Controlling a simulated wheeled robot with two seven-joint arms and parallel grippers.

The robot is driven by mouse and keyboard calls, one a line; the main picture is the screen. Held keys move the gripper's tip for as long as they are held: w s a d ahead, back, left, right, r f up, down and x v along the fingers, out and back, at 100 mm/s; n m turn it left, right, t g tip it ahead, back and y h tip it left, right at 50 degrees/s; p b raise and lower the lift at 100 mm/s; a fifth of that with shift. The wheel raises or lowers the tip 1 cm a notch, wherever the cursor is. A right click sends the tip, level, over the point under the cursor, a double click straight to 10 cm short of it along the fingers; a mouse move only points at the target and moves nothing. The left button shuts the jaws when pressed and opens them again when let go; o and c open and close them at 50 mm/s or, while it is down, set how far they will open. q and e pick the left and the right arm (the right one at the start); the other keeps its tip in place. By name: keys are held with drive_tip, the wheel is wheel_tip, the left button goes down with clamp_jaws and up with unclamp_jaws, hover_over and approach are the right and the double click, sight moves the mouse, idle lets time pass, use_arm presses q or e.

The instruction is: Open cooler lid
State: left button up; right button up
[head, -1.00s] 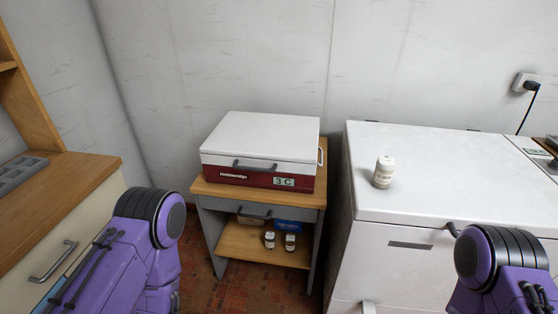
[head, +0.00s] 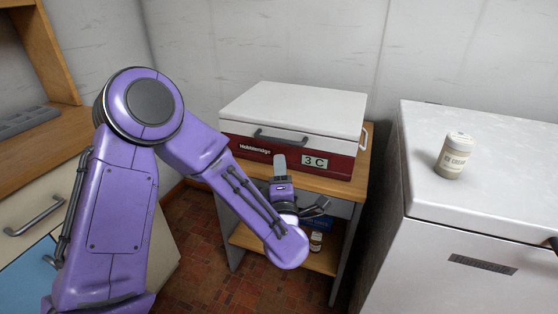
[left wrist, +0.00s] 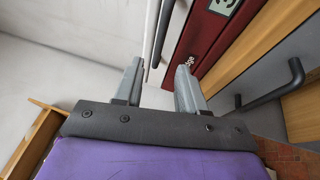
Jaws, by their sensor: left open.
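The cooler has a white lid (head: 295,108) and a dark red body (head: 338,165) with a "3 C" label. Its lid is shut. A dark grey handle (head: 280,136) is on the lid's front edge, and it also shows in the left wrist view (left wrist: 162,30). My left gripper (head: 280,162) is in front of the cooler, just below the handle. In the left wrist view its two fingers (left wrist: 157,84) are apart and empty, with the handle beyond the gap between them. I cannot tell whether they touch anything. My right gripper is not in view.
A wooden counter (head: 40,148) is at left.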

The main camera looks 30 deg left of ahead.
use_arm(q)
drive_tip(key=p+x, duration=0.1)
drive_tip(key=x, duration=0.9)
drive_tip(key=shift+s+a, duration=0.1)
drive_tip(key=shift+s, duration=0.05)
clamp_jaws()
